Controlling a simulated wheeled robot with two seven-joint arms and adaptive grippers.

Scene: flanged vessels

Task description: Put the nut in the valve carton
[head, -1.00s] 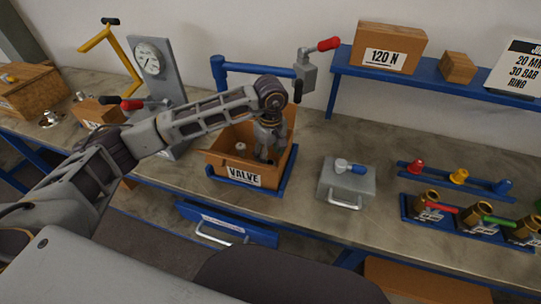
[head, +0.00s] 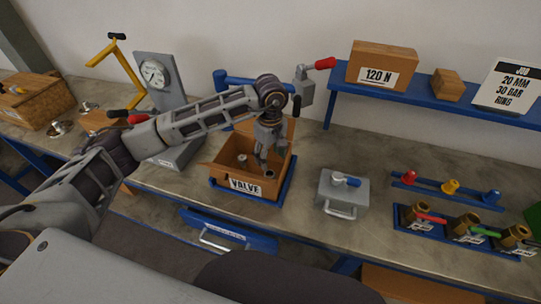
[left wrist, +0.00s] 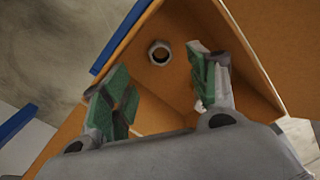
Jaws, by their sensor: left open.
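The valve carton (head: 216,172) is an open brown box with a VALVE label, on a blue base on the bench. My left gripper (head: 264,160) points down into the carton's opening. In the left wrist view its green-padded fingers (left wrist: 163,92) are apart with nothing between them. A grey hex nut (left wrist: 160,52) lies inside the carton, beyond the fingertips and apart from them. A pale piece is partly hidden by the right-hand finger in that view. A small grey-white piece (head: 242,158) shows in the carton in the head view; I cannot tell which piece it is. My right gripper is out of view.
A grey box with a blue-handled valve (head: 342,190) stands right of the carton. A gauge stand (head: 157,90) is at left. Brass valves (head: 465,225) stand at right. Bare bench lies between the carton and grey box.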

